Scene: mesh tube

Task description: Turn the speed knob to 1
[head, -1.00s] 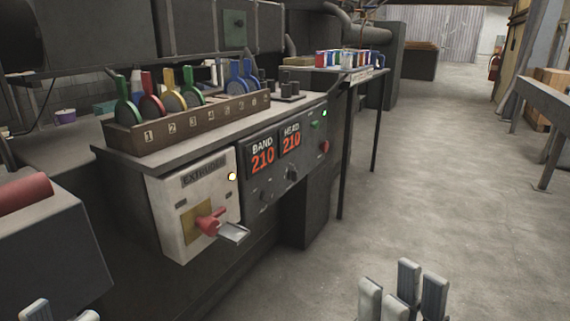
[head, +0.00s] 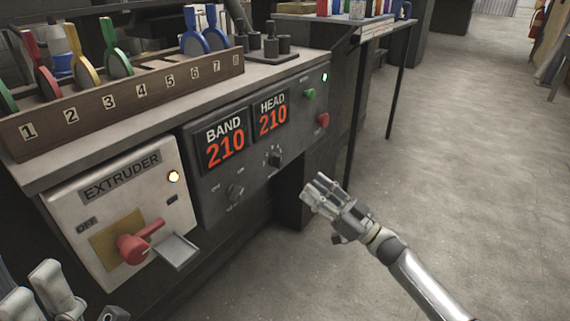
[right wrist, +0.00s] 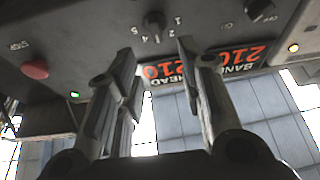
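The dark speed knob (head: 274,160) sits on the grey control panel below the red HEAD display, with small numbers around it. In the right wrist view the knob (right wrist: 155,22) shows upside down, with its numbers; its exact setting is hard to read. My right gripper (head: 318,192) is in front of and to the right of the knob, apart from it. In the right wrist view its fingers (right wrist: 157,52) are spread, with nothing between them. My left gripper (head: 42,292) is at the lower left, its fingers apart and partly cut off.
A second knob (head: 235,192) is lower left of the speed knob. A green button (head: 309,94) and red stop button (head: 322,121) are to the right. The EXTRUDER box (head: 125,215) with a red handle (head: 138,246) stands left. Open floor lies right.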

